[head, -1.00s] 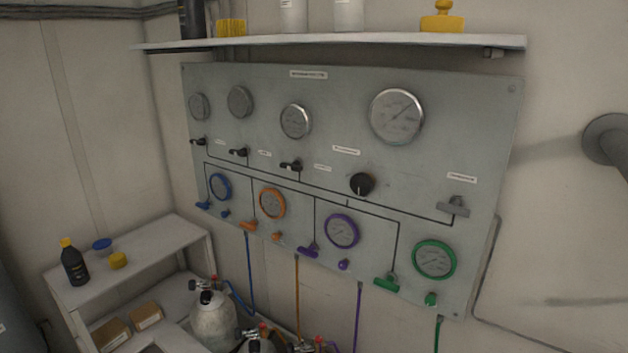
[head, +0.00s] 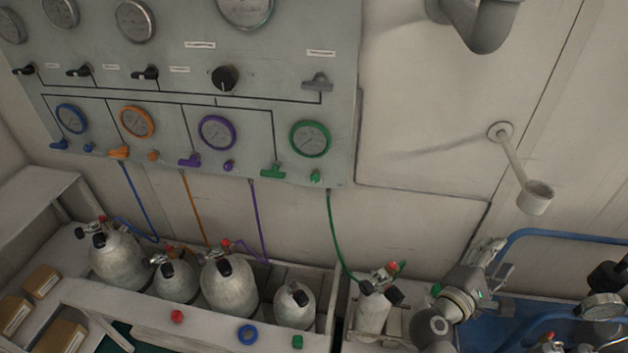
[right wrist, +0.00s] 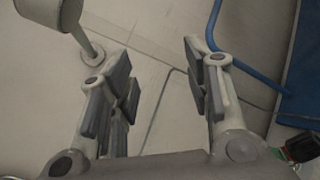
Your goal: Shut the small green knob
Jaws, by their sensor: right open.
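The small green knob (head: 315,176) sits at the lower right of the grey panel (head: 345,110), just below the green-rimmed gauge (head: 310,139). A larger green handle (head: 272,171) is to its left, and a green hose (head: 334,230) runs down from near the knob. My right gripper (head: 498,262) is low and to the right of the panel, well apart from the knob. In the right wrist view its two fingers (right wrist: 163,90) are spread with nothing between them. The knob is not in the right wrist view. My left gripper is not in view.
Several grey cylinders (head: 229,286) stand in a rack below the panel. A wall-mounted cup on an arm (head: 535,198) hangs above my right gripper. A blue rail (head: 560,235) is right of it. The wall between panel and cup is clear.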

